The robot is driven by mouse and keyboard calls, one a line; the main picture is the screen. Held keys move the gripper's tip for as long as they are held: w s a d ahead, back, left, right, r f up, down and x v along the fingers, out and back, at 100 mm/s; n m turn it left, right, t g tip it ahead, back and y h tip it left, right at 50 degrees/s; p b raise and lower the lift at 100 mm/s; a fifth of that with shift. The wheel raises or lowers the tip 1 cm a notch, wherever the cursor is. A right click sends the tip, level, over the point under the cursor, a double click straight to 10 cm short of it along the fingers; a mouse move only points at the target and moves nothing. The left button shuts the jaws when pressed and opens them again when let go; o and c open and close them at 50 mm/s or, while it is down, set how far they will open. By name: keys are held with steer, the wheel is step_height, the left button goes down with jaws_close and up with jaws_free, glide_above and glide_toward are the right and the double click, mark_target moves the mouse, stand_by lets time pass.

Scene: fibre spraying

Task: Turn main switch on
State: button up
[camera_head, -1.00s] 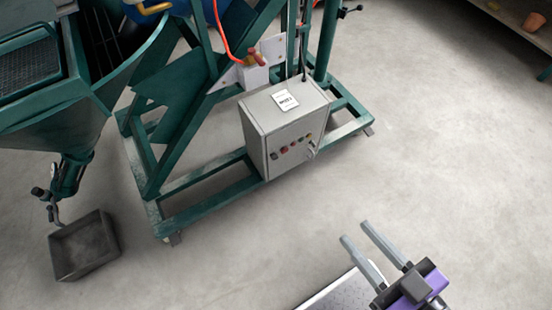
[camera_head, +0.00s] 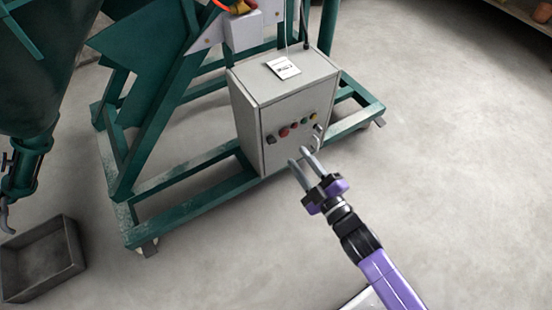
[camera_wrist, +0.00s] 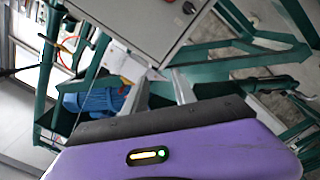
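A grey control box (camera_head: 284,95) stands on the green machine frame. Its front has a dark knob (camera_head: 271,139) at the left, a row of red, yellow and green buttons (camera_head: 294,127), and small fittings at the right edge, partly behind my fingers. I cannot tell which one is the main switch. My gripper (camera_head: 298,156) is open and empty, its two fingers apart and pointing at the lower right of the box front. In the wrist view my gripper (camera_wrist: 159,76) shows nothing between the fingers; part of the box (camera_wrist: 130,22) and a dark knob (camera_wrist: 188,7) lie beyond them.
The green frame (camera_head: 190,198) runs low around the box. A dark open bin (camera_head: 42,262) sits on the floor at left, below a green hopper (camera_head: 38,90). A shelf edge (camera_head: 528,14) is at top right. The floor at right is clear.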

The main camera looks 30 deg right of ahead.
mark_target(274, 143)
steer(key=w+d+f+n+b, duration=0.1)
steer(key=w+f+n, duration=0.3)
steer(key=f, duration=0.2)
steer(key=w+f+n+b, duration=0.1)
steer(key=w+f+n, duration=0.25)
steer(key=f, duration=0.25)
steer(key=shift+n+g, duration=0.3)
steer(key=shift+n, duration=0.15)
steer(key=w, duration=0.3)
steer(key=w+b, duration=0.1)
steer(key=w, duration=0.3)
steer(key=shift+d+r, duration=0.1)
steer(key=shift+d, duration=0.1)
jaws_close()
